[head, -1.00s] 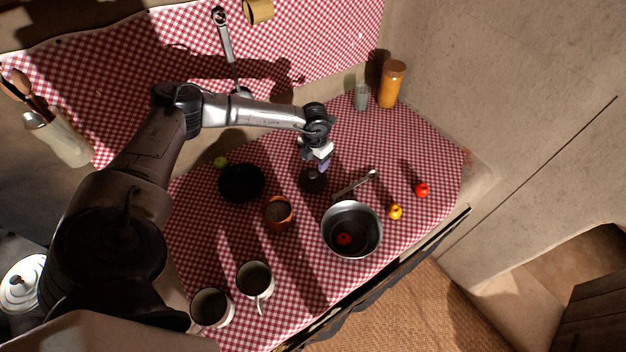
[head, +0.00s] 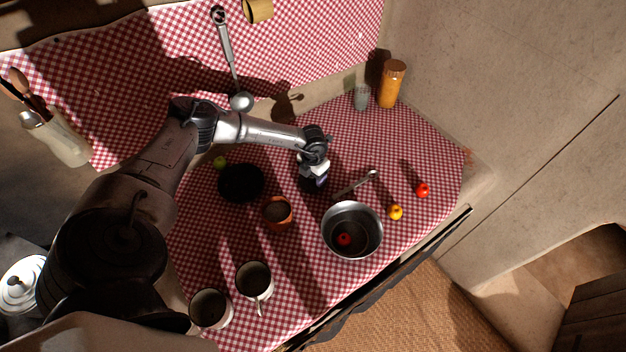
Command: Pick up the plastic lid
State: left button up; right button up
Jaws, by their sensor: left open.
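A small dark round thing (head: 307,188), which looks like the plastic lid, lies on the checked cloth behind the pan. My left gripper (head: 320,181) is open, pointing down right over it, and covers much of it. I cannot tell whether the fingers touch it. A black round dish (head: 241,183) lies to the left of it; its exact kind is hard to tell. My right gripper is not in view.
A metal pan (head: 351,250) with a red thing inside stands close by, its handle (head: 352,186) reaching toward the gripper. A clay pot (head: 277,212), two mugs (head: 254,279), a yellow fruit (head: 395,212) and a red fruit (head: 422,190) stand around.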

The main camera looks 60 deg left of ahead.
pick_arm(q)
jog(key=shift+c, duration=0.2)
jog(key=c, duration=1)
jog(key=shift+r, duration=0.15)
